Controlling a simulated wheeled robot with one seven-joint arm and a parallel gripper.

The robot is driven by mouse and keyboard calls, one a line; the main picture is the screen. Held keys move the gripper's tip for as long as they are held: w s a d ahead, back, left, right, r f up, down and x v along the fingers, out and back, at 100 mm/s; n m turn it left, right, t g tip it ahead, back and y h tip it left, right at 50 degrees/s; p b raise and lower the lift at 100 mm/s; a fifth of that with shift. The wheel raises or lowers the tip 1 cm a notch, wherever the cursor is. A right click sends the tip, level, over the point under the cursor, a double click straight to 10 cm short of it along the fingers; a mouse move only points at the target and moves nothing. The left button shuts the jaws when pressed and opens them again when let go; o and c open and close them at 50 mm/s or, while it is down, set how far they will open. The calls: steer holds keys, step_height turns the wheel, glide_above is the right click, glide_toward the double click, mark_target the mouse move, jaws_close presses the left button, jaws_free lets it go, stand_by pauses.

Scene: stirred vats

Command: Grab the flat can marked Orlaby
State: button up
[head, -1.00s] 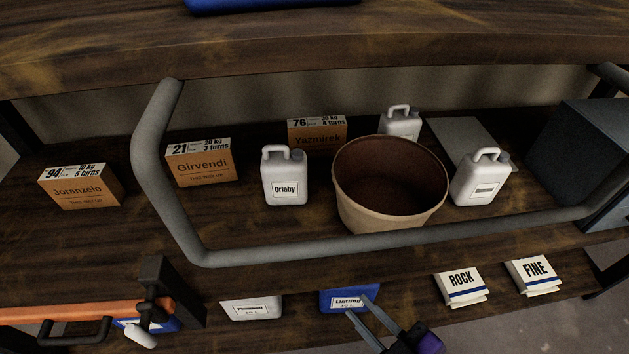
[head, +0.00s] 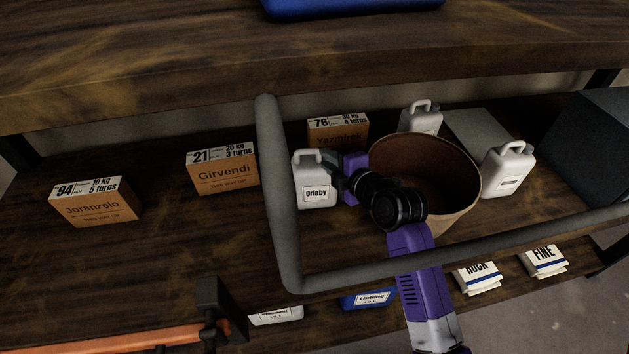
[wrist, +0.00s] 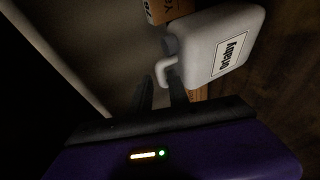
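The white can marked Orlaby (head: 314,190) stands upright on the middle shelf, left of the big tan tub. It also shows tilted in the wrist view (wrist: 228,45), with its handle and grey cap towards my fingers. My gripper (head: 342,179) is at the can's right side, by its upper part. In the wrist view, my two dark fingers (wrist: 161,92) are apart, with the can's handle close to their tips. I cannot tell whether they touch it. Nothing is clamped between them.
The tub (head: 455,205) stands right beside my wrist. A grey rail (head: 275,180) crosses in front of the shelf, close left of the can. Boxes Girvendi (head: 224,175) and Yazmirek (head: 338,130) stand nearby. Two more white cans (head: 507,172) (head: 421,116) stand right and behind.

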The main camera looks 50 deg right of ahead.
mark_target(316, 152)
steer(key=p+x, duration=0.1)
steer(key=x, duration=0.2)
steer(key=shift+w+r, duration=0.15)
steer(key=shift+p+x, duration=0.75)
steer(key=shift+x, duration=1.2)
jaws_close()
